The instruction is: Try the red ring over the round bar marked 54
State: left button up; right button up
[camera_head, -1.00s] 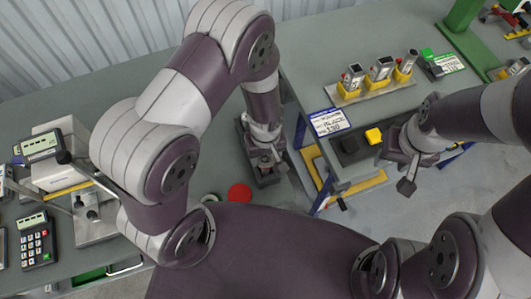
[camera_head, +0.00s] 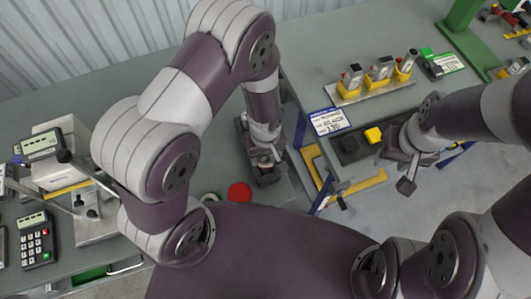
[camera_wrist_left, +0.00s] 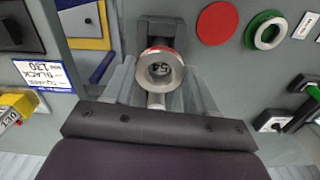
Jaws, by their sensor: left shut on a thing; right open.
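My left gripper (camera_wrist_left: 157,98) is shut on the red ring (camera_wrist_left: 158,49), a grey metal ring with a red edge, and points down at the table. The mark 54 on the end of the round bar (camera_wrist_left: 160,70) shows through the ring's hole in the left wrist view. I cannot tell whether the ring is around the bar or just above it. In the head view my left gripper (camera_head: 266,158) is over a dark stand and hides most of the ring and bar. My right gripper (camera_head: 398,170) is open and empty, beyond the table's edge.
A flat red disc (camera_wrist_left: 217,22) and a green ring (camera_wrist_left: 265,31) lie beside the stand. A sign (camera_head: 329,121) and yellow holders with metal bars (camera_head: 379,70) are on the right table. A keypad (camera_head: 37,242) sits at left.

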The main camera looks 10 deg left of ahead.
pick_arm(q)
jog(key=shift+f, duration=0.4)
jog(key=o, duration=1.2)
